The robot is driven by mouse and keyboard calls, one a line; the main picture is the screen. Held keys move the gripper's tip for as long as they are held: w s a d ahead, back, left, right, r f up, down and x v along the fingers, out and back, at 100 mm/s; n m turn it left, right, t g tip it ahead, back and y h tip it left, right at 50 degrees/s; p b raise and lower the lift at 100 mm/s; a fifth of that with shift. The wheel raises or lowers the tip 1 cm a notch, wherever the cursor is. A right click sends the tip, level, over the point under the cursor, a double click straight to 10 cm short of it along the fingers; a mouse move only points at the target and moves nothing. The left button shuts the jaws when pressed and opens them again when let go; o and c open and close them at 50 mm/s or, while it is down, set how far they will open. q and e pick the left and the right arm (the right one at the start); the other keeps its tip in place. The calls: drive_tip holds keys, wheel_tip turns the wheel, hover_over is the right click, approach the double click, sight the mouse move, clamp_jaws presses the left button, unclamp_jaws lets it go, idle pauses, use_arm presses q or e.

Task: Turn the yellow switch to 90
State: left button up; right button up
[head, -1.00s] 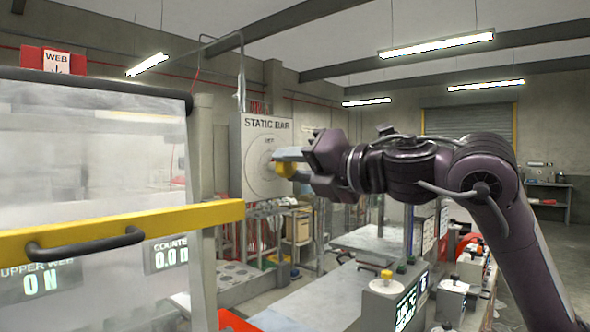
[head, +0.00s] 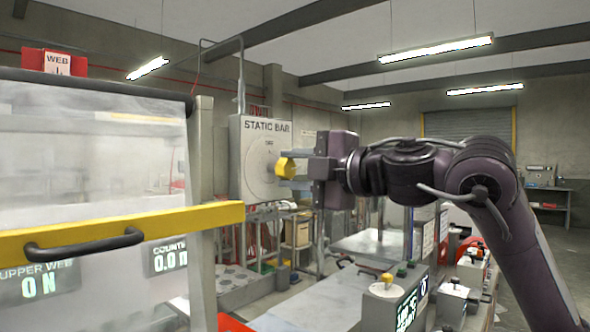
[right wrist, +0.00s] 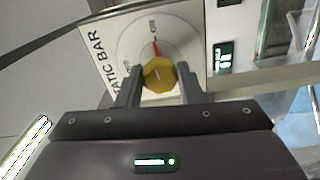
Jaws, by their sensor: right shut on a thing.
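The yellow switch (head: 286,168) is a faceted knob on the grey STATIC BAR box (head: 249,185), left of centre in the head view. In the right wrist view the yellow switch (right wrist: 160,75) sits between my fingers. A red pointer line shows on the dial beyond it, near the lettering. My right gripper (head: 292,168) reaches in from the right and is shut on the switch, one finger on each side; it also shows in the right wrist view (right wrist: 156,88). The dial's numbers are too small to read. My left gripper is out of view.
A clear panel with a yellow bar (head: 120,228) and black handle (head: 85,244) fills the left. A grey control box (head: 390,300) with a small yellow knob (head: 387,280) stands at lower centre right. Benches lie below my right arm.

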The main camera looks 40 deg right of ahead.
drive_tip(key=shift+m, duration=0.6)
drive_tip(key=o, duration=1)
drive_tip(key=shift+c, duration=0.2)
drive_tip(key=s+b, duration=0.4)
drive_tip(key=s, duration=0.3)
drive_tip(key=shift+s+d, duration=0.3)
drive_tip(key=shift+d, duration=0.05)
